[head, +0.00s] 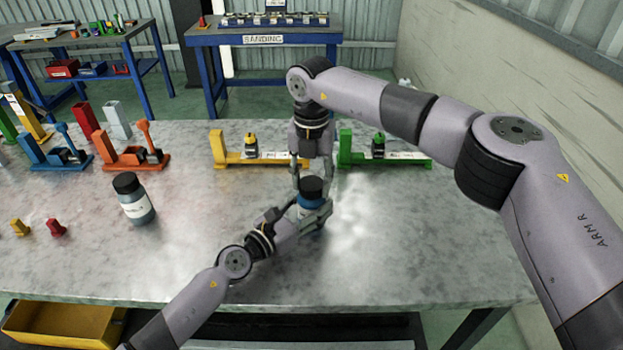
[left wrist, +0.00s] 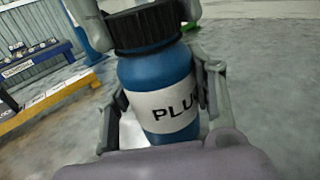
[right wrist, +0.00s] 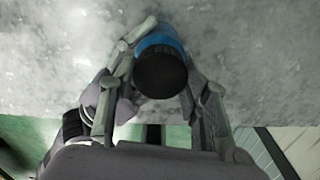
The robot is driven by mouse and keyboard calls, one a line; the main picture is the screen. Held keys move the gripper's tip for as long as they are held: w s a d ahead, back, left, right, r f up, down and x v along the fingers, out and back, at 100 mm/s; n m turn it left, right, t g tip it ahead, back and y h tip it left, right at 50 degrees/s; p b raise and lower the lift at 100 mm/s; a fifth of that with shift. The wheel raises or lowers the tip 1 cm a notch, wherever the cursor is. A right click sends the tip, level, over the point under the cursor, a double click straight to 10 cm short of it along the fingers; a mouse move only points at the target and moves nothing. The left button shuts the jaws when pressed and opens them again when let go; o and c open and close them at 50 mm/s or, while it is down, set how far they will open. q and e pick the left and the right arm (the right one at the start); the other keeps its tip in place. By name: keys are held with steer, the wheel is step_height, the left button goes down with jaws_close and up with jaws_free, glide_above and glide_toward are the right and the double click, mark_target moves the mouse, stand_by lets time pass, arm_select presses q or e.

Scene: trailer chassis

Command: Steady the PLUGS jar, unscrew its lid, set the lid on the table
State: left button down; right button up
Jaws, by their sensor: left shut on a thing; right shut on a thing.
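The PLUGS jar (head: 311,218) is blue with a white label and a black ribbed lid (head: 312,187), standing on the metal table. The label reads "PLU" in the left wrist view (left wrist: 165,108). My left gripper (head: 318,216) is shut around the jar's body from the front left. My right gripper (head: 311,182) points down from above, shut on the lid. In the right wrist view the lid (right wrist: 160,74) sits between the fingers, with the blue body beyond it. In the left wrist view the lid (left wrist: 145,27) sits on the jar's neck; any small gap is hard to tell.
Another dark jar with a black lid (head: 134,198) stands to the left. Yellow (head: 262,150) and green (head: 385,149) fixtures stand behind the jar. Small yellow (head: 19,227) and red (head: 56,228) pieces lie far left. The table right of the jar (head: 430,230) is clear.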

steer(key=n, duration=0.4)
steer(key=shift+n, duration=0.3)
steer(key=n, duration=1.5)
steer(key=shift+r, duration=0.1)
steer(key=n, duration=0.4)
steer(key=shift+n, duration=0.3)
steer(key=n, duration=0.7)
steer(key=shift+n, duration=0.3)
steer(key=shift+r, duration=0.2)
